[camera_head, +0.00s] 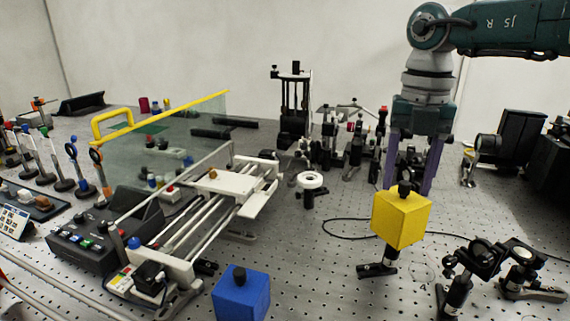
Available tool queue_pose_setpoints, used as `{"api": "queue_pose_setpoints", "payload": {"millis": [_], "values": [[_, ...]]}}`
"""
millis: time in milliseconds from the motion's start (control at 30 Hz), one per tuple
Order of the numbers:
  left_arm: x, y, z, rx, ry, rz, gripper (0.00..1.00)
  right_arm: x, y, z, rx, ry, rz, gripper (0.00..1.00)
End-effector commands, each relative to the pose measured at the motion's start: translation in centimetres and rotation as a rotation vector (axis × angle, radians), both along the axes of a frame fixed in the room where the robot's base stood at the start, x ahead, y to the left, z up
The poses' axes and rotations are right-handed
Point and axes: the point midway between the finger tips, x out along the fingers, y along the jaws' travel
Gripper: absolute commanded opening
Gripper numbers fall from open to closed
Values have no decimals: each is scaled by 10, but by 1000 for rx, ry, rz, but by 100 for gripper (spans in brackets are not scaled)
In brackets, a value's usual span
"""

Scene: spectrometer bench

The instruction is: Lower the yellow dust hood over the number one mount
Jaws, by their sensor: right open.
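The yellow dust hood (400,222) is a box with a black knob (404,189) on top. It sits over a black post mount (378,270), whose lower post and foot show below it. I cannot read a number on that mount. My right gripper (411,188) points down with its two purple fingers apart, just above and seemingly behind the hood. The knob appears between the fingertips, and nothing is gripped. The fingertips' lowest ends are partly hidden by the hood. My left gripper is not in view.
A blue box with a black knob (241,294) stands at the front. Black optic mounts (470,262) stand to the right of the hood. A white rail frame (190,220) and a clear panel with a yellow edge (190,115) fill the left. Several posts crowd behind the gripper.

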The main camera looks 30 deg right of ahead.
Motion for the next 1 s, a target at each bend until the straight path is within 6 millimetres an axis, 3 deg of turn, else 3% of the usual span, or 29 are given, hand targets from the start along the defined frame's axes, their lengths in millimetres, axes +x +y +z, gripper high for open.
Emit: {"api": "queue_pose_setpoints", "payload": {"millis": [500, 700, 1000], "values": [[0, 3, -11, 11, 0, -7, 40, 1, 0, 86, 0, -5, 0, 58], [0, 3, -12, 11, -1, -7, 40, 0, 0, 98, 1, -2, 0, 58], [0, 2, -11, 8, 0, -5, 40, 0, 0, 98, 0, -1, 0, 58]]}}
